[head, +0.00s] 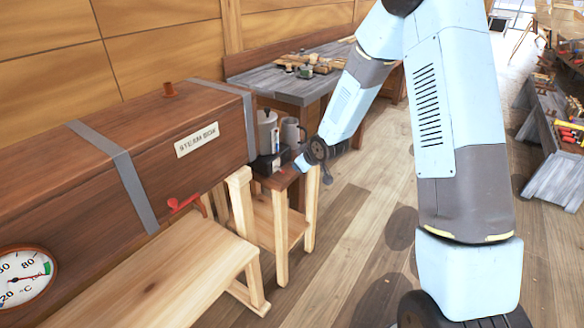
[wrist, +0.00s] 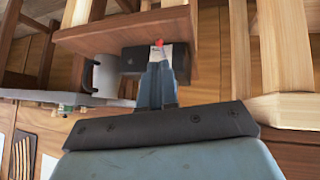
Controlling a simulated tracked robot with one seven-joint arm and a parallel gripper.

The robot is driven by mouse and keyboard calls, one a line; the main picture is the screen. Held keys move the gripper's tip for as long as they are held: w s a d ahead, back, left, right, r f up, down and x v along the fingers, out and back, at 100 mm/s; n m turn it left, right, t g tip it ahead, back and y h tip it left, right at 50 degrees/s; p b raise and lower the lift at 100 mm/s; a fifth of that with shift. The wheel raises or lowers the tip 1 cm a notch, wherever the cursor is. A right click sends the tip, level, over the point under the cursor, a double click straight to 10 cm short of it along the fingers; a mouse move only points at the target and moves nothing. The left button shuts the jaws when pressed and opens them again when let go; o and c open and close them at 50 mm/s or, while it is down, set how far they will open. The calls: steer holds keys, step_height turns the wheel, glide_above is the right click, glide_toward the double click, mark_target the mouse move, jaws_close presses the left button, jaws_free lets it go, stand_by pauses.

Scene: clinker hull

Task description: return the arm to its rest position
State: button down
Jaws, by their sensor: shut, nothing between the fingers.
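My arm reaches out from the right of the head view, bends at the top and comes down to my gripper (head: 300,163) over a small wooden side table (head: 287,181). In the wrist view my gripper (wrist: 158,68) is shut and empty. Its fingertips are close to a dark box (wrist: 134,60) and a small pale piece with a red tip; I cannot tell whether they touch. The dark box (head: 263,165) also shows in the head view, just left of my gripper. The arm is extended, not folded.
A long wooden steam box (head: 110,165) with a red lever (head: 184,204) and dial (head: 22,278) stands left, behind a bench (head: 160,275). A grey canister (head: 267,132) and jug (head: 292,132) stand near my gripper. A grey workbench (head: 290,88) is behind. Floor (head: 345,240) is open.

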steer(key=shift+s+d+r, duration=0.2)
steer(key=shift+s, duration=0.1)
steer(key=s+d+r+m+h, duration=0.1)
steer(key=s+d+r+m, duration=0.1)
steer(key=s+d+r, duration=0.4)
steer(key=s+d+r+m+h, duration=0.1)
steer(key=s+d+r+h, duration=0.15)
steer(key=r, duration=0.65)
steer(key=s+d+r+m+h, duration=0.1)
steer(key=s+d+r+m, duration=0.1)
steer(key=s+d+r, duration=0.4)
steer(key=s+d+r+m, duration=0.1)
steer(key=s+r, duration=0.2)
steer(key=s, duration=0.4)
steer(key=s+d+r+m+g, duration=0.1)
steer(key=s+r, duration=0.3)
steer(key=s, duration=0.4)
steer(key=s+d+r+m, duration=0.2)
steer(key=s+r+m, duration=0.1)
steer(key=s, duration=0.4)
steer(key=shift+s+d+r+g, duration=0.2)
steer(key=shift+d+g, duration=0.1)
steer(key=shift+d, duration=0.1)
